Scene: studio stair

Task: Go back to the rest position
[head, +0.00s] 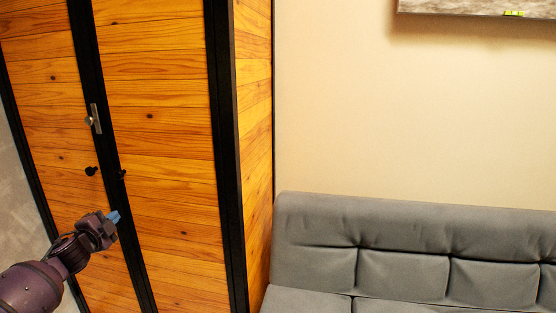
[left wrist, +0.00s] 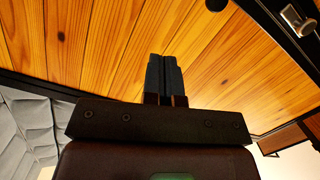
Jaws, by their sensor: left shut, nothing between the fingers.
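My left gripper (head: 113,217) comes in from the lower left in the head view, in front of a wooden cabinet (head: 160,150). Its blue fingertips are together and hold nothing. In the left wrist view the dark fingers (left wrist: 163,75) are side by side, pointing at the orange wood planks. I cannot tell whether the fingertips touch the wood. My right gripper is in neither view.
The cabinet has black frame strips, a metal latch (head: 95,119) and small dark knobs (head: 91,171). A grey sofa (head: 400,275) stands to the right along a cream wall (head: 400,120). A picture (head: 470,7) hangs at the top right.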

